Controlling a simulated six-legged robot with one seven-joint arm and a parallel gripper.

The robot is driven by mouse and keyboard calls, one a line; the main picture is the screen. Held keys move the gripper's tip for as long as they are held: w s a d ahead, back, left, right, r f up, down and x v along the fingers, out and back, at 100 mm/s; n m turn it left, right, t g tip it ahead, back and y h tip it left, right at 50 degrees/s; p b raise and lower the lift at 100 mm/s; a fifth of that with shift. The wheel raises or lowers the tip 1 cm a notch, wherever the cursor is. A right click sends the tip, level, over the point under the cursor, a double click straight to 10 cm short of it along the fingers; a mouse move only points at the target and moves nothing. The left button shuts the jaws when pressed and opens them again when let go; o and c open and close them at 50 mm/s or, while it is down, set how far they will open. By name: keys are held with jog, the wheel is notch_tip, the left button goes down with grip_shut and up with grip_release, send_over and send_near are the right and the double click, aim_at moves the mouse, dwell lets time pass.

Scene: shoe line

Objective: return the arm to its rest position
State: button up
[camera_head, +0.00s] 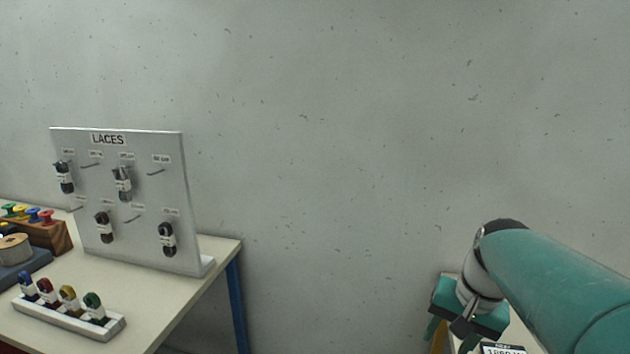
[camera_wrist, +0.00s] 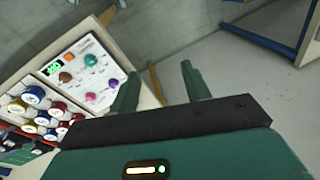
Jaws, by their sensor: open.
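My arm (camera_head: 560,280) reaches in from the lower right in the head view, its wrist bent down near the bottom edge. My gripper shows in the wrist view (camera_wrist: 158,88) with its two green fingers apart. It is open and nothing is between the fingers. In the head view the fingers are mostly hidden or cut off by the frame's edge.
A table (camera_head: 185,290) at left carries a LACES board (camera_head: 145,200) with hanging laces and a white holder (camera_head: 65,322) of coloured rolls. In the wrist view, a panel with coloured knobs (camera_wrist: 90,62) is left of my fingers. Bare floor (camera_wrist: 225,75) lies to the right.

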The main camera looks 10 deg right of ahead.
jog(key=s+a+n+t, duration=0.1)
jog(key=a+n, duration=0.3)
jog(key=a, duration=0.4)
jog(key=s+a+n+t+h, duration=0.1)
jog(key=s+a+n, duration=0.3)
jog(key=a, duration=0.5)
jog(key=shift+s+f+t, duration=0.35)
jog(key=shift+f+t, duration=0.05)
jog(key=shift+t, duration=0.2)
